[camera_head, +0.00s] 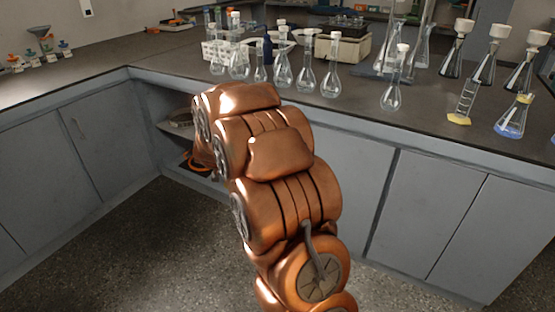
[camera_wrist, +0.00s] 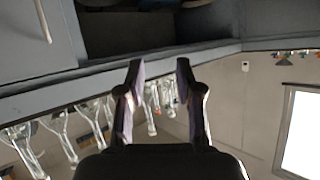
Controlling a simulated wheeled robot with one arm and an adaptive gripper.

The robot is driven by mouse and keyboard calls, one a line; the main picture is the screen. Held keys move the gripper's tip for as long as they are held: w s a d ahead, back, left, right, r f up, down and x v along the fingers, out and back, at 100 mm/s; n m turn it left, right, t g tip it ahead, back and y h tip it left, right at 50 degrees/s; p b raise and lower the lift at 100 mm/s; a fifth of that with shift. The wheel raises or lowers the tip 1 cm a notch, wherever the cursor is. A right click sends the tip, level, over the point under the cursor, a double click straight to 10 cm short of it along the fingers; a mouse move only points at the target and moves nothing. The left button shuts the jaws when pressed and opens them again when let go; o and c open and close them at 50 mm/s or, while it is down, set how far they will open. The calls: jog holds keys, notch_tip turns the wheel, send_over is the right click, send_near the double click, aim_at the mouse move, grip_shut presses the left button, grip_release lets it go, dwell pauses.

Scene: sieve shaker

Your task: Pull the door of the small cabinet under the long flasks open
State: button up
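Long-necked glass flasks (camera_head: 305,72) stand on the dark counter, above grey cabinet doors. In the wrist view, which looks upside down, a grey cabinet door (camera_wrist: 25,60) with a pale bar handle (camera_wrist: 42,20) is at the upper left and appears shut. My gripper (camera_wrist: 160,68) is open and empty, its two fingers apart near the counter edge in that picture. The handle is to the left of the fingers, not between them. In the head view my copper arm hides the gripper and part of the cabinet front.
An open shelf (camera_head: 178,128) holding a few items is at the corner beside my arm. More grey doors (camera_head: 424,212) run to the right. Glassware with white funnels (camera_head: 487,68) stands on the right counter. Speckled floor (camera_head: 140,255) is clear at left.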

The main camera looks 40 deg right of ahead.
jog(key=s+d+f+m+g+h+b, duration=0.1)
jog(key=s+d+f+m+h+b, duration=0.1)
jog(key=d+f+h+b, duration=0.6)
jog(key=s+d+f+m+g+h+b, duration=0.1)
jog(key=s+d+f+m+g, duration=0.3)
jog(key=d, duration=0.8)
jog(key=shift+w+d+f+n+t+b, duration=0.15)
jog(key=shift+w+d+n+t+b, duration=0.2)
jog(key=shift+w+d, duration=0.7)
jog(key=shift+w+d+f+n+t+b, duration=0.1)
jog(key=shift+w+d+t+b, duration=0.35)
jog(key=shift+w+d, duration=0.55)
jog(key=shift+w+d+f+n+t+b, duration=0.15)
jog(key=shift+w+d+n+t+b, duration=0.2)
jog(key=shift+w+d, duration=0.65)
jog(key=shift+s+d, duration=0.2)
grip_shut()
